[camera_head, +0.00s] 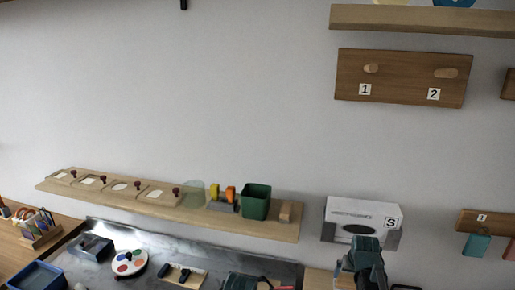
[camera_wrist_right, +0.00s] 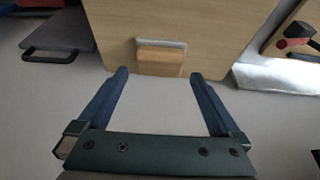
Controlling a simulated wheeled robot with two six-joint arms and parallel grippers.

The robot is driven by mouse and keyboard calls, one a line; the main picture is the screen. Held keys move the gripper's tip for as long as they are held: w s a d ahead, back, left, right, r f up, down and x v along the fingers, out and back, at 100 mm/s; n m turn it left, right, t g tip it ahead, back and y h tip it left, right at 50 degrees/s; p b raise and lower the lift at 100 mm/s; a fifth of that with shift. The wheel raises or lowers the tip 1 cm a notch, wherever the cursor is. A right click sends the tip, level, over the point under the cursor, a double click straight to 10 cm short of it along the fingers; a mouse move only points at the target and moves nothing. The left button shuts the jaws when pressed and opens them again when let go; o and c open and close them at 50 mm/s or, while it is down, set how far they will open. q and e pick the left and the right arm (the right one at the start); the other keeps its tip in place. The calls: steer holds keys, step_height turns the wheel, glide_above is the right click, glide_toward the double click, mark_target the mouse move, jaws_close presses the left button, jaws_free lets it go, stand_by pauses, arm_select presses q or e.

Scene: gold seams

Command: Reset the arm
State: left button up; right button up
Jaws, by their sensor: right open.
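My right gripper (camera_head: 366,252) shows at the lower right of the head view, dark green, in front of the white box marked S (camera_head: 350,212). In the right wrist view the two dark blue fingers of this gripper (camera_wrist_right: 160,76) are wide apart. Nothing is held between them.
A wall shelf (camera_head: 275,229) holds cards, a tape dispenser, a green bin (camera_head: 256,201) and a small block. Below are a paint palette (camera_head: 129,262) and blue trays. A numbered peg board (camera_head: 400,92) hangs above. The wall's middle is clear.

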mark_target(347, 281)
arm_select(q)
step_height(347, 281, down, 5)
steer(key=b, duration=0.4)
steer(key=shift+f, duration=0.15)
arm_select(e)
steer(key=x, duration=0.5)
steer(key=shift+f, duration=0.35)
steer(key=shift+r, duration=0.15)
